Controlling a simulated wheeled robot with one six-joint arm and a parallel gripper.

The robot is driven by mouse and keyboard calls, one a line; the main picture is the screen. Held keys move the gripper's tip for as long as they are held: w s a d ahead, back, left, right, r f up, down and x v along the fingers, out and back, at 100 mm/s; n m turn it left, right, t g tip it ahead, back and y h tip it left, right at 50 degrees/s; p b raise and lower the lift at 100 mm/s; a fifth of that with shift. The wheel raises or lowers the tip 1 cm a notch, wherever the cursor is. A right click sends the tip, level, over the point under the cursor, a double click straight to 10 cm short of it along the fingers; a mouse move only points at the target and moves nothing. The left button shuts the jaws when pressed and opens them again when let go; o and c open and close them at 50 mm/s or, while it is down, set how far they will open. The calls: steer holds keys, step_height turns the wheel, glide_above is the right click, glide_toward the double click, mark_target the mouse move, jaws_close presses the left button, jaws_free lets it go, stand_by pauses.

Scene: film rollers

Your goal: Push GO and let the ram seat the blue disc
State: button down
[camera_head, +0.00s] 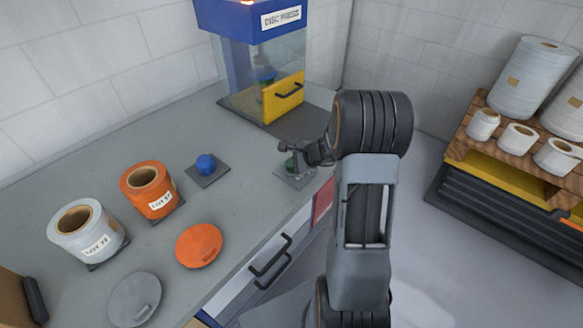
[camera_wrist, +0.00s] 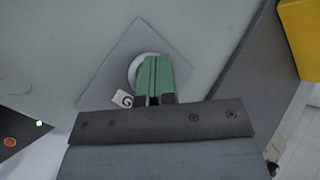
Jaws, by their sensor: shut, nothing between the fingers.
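The disc press (camera_head: 262,22) stands at the back of the bench, with a blue top, clear walls and a yellow front door (camera_head: 283,97) that looks shut. A blue piece (camera_head: 265,76) shows inside behind the clear wall; I cannot tell if it is the disc or part of the ram. The GO button (camera_wrist: 133,74) is round and pale on a grey square plate (camera_wrist: 113,75), its label partly covered. My gripper (camera_wrist: 155,62) is shut and empty, its green fingertips over the button. Contact is unclear. In the head view my gripper (camera_head: 292,163) is above the plate.
A blue knob (camera_head: 205,162) sits on a dark pad. An orange roll (camera_head: 140,184), a white roll (camera_head: 70,236), an orange disc (camera_head: 199,244) and a grey disc (camera_head: 134,299) occupy the left bench. A shelf (camera_head: 470,150) with white rolls stands at right.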

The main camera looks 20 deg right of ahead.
mark_target(292, 169)
steer(key=shift+r+p, duration=0.55)
steer(key=shift+r, duration=0.4)
steer(key=shift+r+p, duration=1.85)
steer(key=shift+r, duration=0.55)
